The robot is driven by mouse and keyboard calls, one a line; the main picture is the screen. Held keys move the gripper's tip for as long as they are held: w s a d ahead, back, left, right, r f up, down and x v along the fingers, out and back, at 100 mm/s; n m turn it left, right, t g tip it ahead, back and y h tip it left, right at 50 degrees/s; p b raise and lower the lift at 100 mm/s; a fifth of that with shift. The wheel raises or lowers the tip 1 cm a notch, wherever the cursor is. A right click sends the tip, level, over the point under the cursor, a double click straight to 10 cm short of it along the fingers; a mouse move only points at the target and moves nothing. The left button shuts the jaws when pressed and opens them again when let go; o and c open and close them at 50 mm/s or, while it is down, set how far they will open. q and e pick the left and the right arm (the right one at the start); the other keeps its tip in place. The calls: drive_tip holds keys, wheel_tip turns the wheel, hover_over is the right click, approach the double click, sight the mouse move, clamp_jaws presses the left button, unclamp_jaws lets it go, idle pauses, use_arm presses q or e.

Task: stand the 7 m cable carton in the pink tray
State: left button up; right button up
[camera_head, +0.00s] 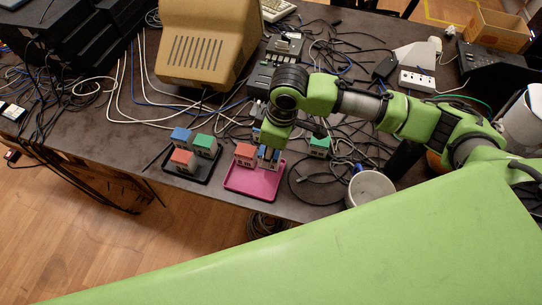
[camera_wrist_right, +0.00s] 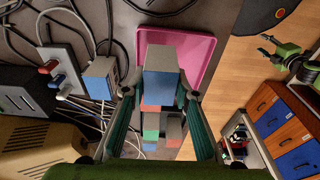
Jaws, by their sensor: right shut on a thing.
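The pink tray (camera_head: 254,190) lies near the table's front edge; part of it also shows in the right wrist view (camera_wrist_right: 203,50). My right gripper (camera_head: 269,149) is over its right part, pointing down, shut on a blue-and-grey carton (camera_head: 268,159). In the right wrist view this carton (camera_wrist_right: 163,85) sits between the two fingers. I cannot read its length label or tell whether its base touches the tray. A red-topped carton (camera_head: 245,154) stands in the tray just left of it. My left gripper (camera_wrist_right: 268,45) shows small at the right of the right wrist view; its opening is unclear.
A black tray (camera_head: 206,178) with blue, green and red cartons stands left of the pink tray. A green-topped carton (camera_head: 320,146) stands to the right among loose cables. A white bin (camera_head: 371,188) is at the front right. A beige monitor (camera_head: 207,45) stands behind.

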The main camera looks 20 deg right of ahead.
drive_tip(key=shift+w+d+f, duration=0.15)
drive_tip(key=shift+f, duration=0.15)
drive_tip(key=f, duration=0.3)
drive_tip(key=shift+w+d+f+p, duration=0.1)
drive_tip(key=shift+w+d+p, duration=0.1)
drive_tip(key=shift+p, duration=0.2)
drive_tip(key=shift+f, duration=0.35)
drive_tip(key=o, duration=1.2)
use_arm(q)
drive_tip(key=shift+w+d+r, duration=0.3)
drive_tip(key=shift+w+r, duration=0.15)
drive_tip(key=shift+w, duration=0.15)
drive_tip(key=shift+s, duration=0.1)
use_arm(e)
drive_tip(key=shift+r, duration=0.1)
drive_tip(key=shift+r, duration=0.25)
use_arm(q)
drive_tip(key=shift+a+f+b, duration=0.15)
drive_tip(key=shift+f+b, duration=0.3)
use_arm(e)
drive_tip(key=r, duration=0.4)
drive_tip(key=d+r, duration=0.1)
drive_tip(key=r, duration=0.2)
drive_tip(key=s+r, duration=0.1)
drive_tip(key=r, duration=0.3)
drive_tip(key=shift+d+r, duration=0.2)
drive_tip(key=shift+r, duration=0.1)
